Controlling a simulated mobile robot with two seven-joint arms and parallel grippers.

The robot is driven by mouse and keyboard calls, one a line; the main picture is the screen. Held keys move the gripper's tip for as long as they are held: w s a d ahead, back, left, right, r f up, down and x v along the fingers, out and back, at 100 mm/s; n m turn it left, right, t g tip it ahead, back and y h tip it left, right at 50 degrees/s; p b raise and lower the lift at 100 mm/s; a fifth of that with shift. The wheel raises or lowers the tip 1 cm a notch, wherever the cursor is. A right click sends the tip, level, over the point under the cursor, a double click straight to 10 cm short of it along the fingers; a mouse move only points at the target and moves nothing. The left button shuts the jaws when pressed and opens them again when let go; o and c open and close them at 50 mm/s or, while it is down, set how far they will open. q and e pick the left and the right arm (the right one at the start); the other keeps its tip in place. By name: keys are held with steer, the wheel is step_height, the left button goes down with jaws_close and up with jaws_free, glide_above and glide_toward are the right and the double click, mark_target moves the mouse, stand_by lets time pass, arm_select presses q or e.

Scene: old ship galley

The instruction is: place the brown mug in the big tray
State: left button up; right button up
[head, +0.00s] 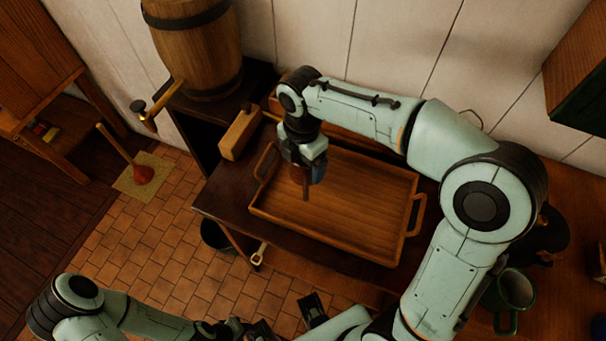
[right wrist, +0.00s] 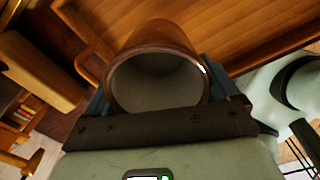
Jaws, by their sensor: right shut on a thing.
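The brown mug (right wrist: 157,39) is between the jaws of my right gripper (head: 305,168). In the right wrist view its round mouth and grey inside face the camera. In the head view only a narrow brown part of the mug (head: 306,186) shows below the gripper. The big tray (head: 345,247) is wooden, with raised walls and a handle at each end. The mug is over the left part of its floor. I cannot tell whether its base touches the tray. My left gripper (head: 287,318) is low at the bottom edge, partly cut off, its jaws unclear.
The tray lies on a dark wooden counter. A wooden block (head: 239,134) stands beside its left end, near a barrel (head: 196,45) with a tap. A green mug (head: 513,288) stands at the right, beside my right arm. Most of the tray floor is clear.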

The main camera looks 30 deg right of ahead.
mark_target(302, 174)
steer(key=shift+f+b, duration=0.35)
steer(key=shift+f, duration=2.35)
steer(key=shift+f, duration=0.15)
steer(key=o, duration=0.9)
steer(key=shift+o, duration=0.2)
step_height(302, 174, up, 12)
steer(key=p, duration=0.2)
steer(key=shift+r, duration=0.2)
